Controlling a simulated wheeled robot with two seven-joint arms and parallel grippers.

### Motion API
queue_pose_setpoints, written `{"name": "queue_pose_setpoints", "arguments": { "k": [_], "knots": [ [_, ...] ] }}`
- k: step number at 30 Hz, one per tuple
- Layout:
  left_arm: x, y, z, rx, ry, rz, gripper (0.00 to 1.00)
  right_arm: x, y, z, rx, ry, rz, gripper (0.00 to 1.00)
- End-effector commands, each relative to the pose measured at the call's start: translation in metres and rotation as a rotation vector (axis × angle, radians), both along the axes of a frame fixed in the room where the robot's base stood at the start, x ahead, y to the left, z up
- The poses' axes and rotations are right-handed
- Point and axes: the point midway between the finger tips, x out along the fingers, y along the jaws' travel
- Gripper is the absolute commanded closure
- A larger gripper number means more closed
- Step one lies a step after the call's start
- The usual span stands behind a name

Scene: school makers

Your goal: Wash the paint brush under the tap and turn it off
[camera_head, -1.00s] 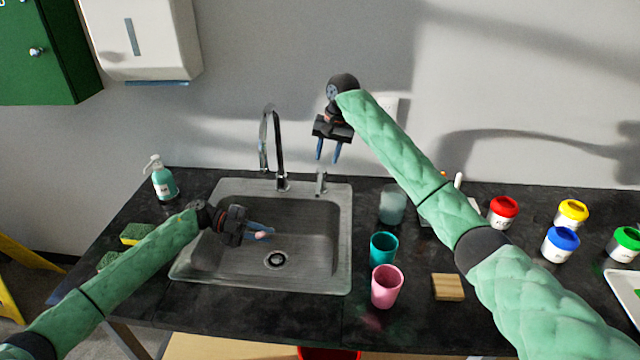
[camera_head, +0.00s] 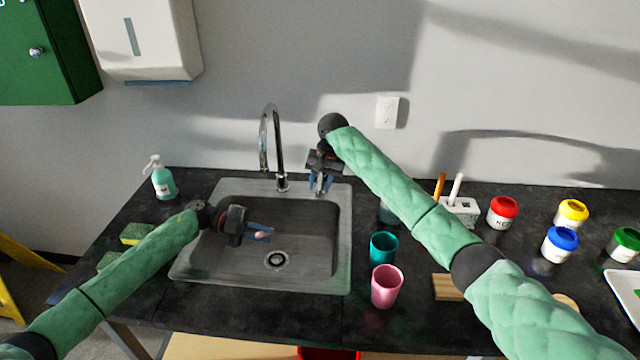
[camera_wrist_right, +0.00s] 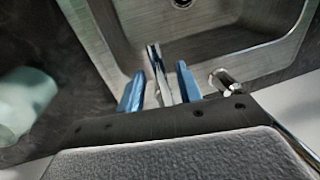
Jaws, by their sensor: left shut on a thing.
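My left gripper (camera_head: 268,231) is shut on the paint brush, over the sink basin (camera_head: 300,268). Only a small pale pinkish end of the brush (camera_head: 262,236) shows at the fingers; the rest is hidden. The chrome tap (camera_head: 265,140) stands at the sink's back rim, its spout behind and above the left gripper. My right gripper (camera_head: 320,183) is down at the tap lever, right of the spout. In the right wrist view the blue fingers are open, with the lever (camera_wrist_right: 158,70) between them and gaps showing. I cannot make out running water.
A teal cup (camera_head: 383,247) and a pink cup (camera_head: 387,287) stand right of the sink, with a wooden block (camera_head: 446,288) beside them. A soap bottle (camera_head: 164,182) and sponges (camera_head: 135,233) are on the left. Paint jars (camera_head: 503,211) stand further right.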

Motion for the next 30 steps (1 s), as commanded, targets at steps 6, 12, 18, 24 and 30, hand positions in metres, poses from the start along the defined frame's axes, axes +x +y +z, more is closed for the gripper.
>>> {"name": "queue_pose_setpoints", "arguments": {
  "k": [6, 12, 18, 24, 30],
  "knots": [
    [0.000, 0.000, 0.000, 0.000, 0.000, 0.000, 0.97, 0.000, 0.000, 0.000, 0.000, 0.000, 0.000, 0.83],
    [0.000, 0.000, 0.000, 0.000, 0.000, 0.000, 0.97, 0.000, 0.000, 0.000, 0.000, 0.000, 0.000, 1.00],
    [0.000, 0.000, 0.000, 0.000, 0.000, 0.000, 0.97, 0.000, -0.003, 0.000, 0.001, 0.000, 0.025, 1.00],
    [0.000, 0.000, 0.000, 0.000, 0.000, 0.000, 0.97, 0.002, -0.018, 0.000, 0.001, 0.002, 0.155, 1.00],
    [0.000, 0.000, 0.000, 0.000, 0.000, 0.000, 0.97, 0.006, -0.035, 0.001, 0.001, 0.001, 0.306, 1.00]
  ]
}}
